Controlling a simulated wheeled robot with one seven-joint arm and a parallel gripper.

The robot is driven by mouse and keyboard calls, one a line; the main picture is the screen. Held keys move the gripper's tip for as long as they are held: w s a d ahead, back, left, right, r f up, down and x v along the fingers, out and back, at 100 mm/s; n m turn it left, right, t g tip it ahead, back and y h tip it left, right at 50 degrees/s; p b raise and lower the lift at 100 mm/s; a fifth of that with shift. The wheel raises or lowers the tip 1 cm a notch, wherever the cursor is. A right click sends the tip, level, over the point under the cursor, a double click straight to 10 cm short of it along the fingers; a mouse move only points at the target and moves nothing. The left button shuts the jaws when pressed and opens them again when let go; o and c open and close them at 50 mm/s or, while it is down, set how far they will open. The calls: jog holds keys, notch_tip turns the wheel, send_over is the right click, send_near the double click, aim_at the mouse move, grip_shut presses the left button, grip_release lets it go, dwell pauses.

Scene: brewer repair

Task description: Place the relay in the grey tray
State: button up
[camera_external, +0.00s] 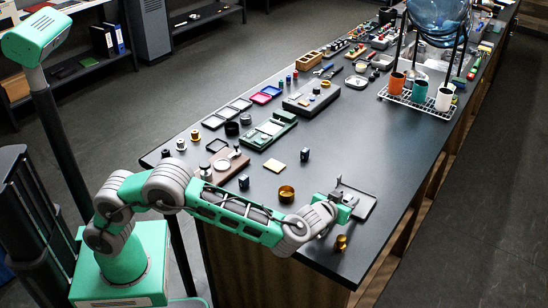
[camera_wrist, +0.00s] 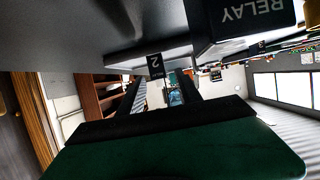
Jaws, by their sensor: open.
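In the external view, a dark relay block (camera_external: 304,154) stands on the bench, and a similar dark block (camera_external: 243,181) stands to its left, nearer my arm. A grey, dark-rimmed tray (camera_external: 368,208) lies near the bench's right edge. My gripper (camera_external: 341,187) is low beside or over this tray and partly hides it. In the wrist view, my gripper (camera_wrist: 157,92) is open. A small dark block marked 2 (camera_wrist: 155,66) shows between the finger lines, apparently beyond them. A larger dark block lettered RELAY (camera_wrist: 250,18) is close at upper right. I see nothing held.
A brass cup (camera_external: 286,194) and a yellow pad (camera_external: 275,165) lie left of my gripper; a small brass piece (camera_external: 341,243) is at the near edge. A green device (camera_external: 268,132) and a brown board (camera_external: 222,166) stand further left. The bench right of the relay is clear.

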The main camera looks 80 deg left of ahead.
jog(key=b+v, duration=0.1)
jog(key=v, duration=0.9)
jog(key=shift+f, duration=0.15)
